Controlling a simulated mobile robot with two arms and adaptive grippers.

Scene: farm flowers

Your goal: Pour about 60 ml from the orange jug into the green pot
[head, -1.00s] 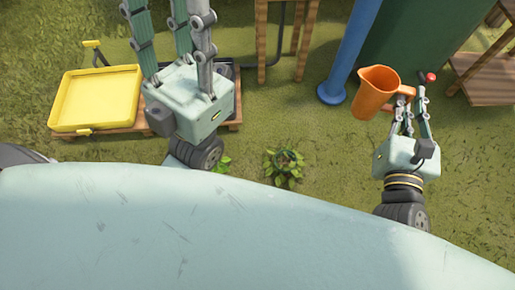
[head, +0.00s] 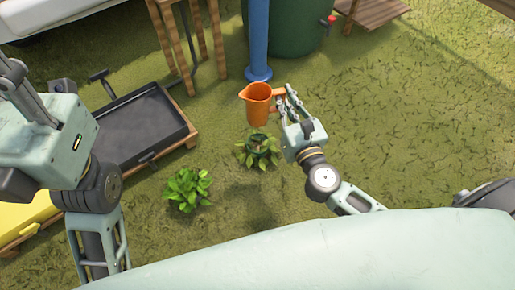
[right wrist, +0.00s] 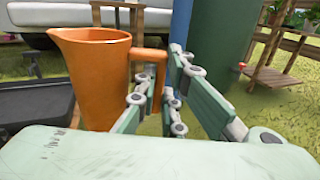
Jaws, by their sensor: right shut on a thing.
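The orange jug (head: 257,105) is near the middle of the head view, roughly upright, with its spout to the left. My right gripper (head: 285,94) is shut on its handle and holds it off the ground. The jug (right wrist: 95,80) fills the left of the right wrist view; its contents are hidden. Just below the jug in the head view is a leafy plant (head: 262,157) with a dark green round shape, perhaps the green pot, partly hidden by the jug. My left gripper (head: 12,78) is at the upper left edge, its fingertips cut off.
A second leafy plant (head: 186,188) stands to the left. A black tray (head: 140,125) on a wooden base lies beyond it, with a yellow tray (head: 25,215) nearer. A blue post (head: 259,40) and a green barrel (head: 300,25) stand behind the jug.

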